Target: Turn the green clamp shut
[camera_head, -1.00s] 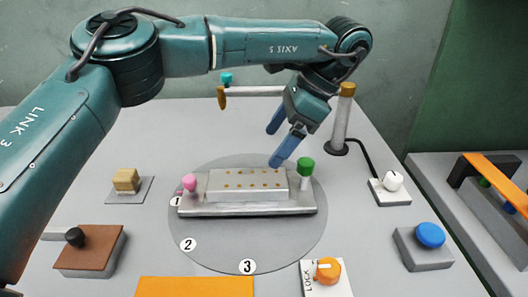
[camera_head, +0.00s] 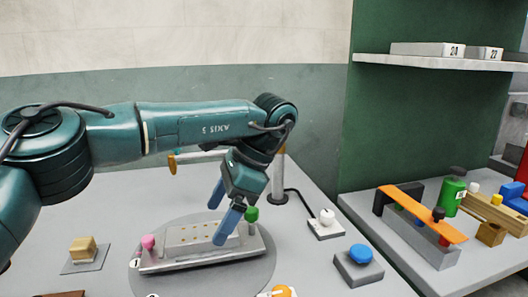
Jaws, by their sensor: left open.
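The green clamp (camera_head: 252,214) is a small green knob at the right end of a grey metal mould (camera_head: 205,262). The mould lies on a round grey turntable (camera_head: 262,280). A pink clamp (camera_head: 148,242) sits at the mould's left end. My left gripper (camera_head: 224,218) has two blue fingers, spread apart and empty. One fingertip is over the right part of the mould, just left of the green clamp, and partly hides the mould. I cannot tell whether the finger touches the mould. My right gripper is not in view.
A post (camera_head: 279,178) with an arm stands behind the mould. A white knob box (camera_head: 326,222) and a blue button (camera_head: 361,254) are to the right. A wooden block (camera_head: 83,249) is at left. A side bench holds an orange strip (camera_head: 423,213) and a green bottle (camera_head: 451,192).

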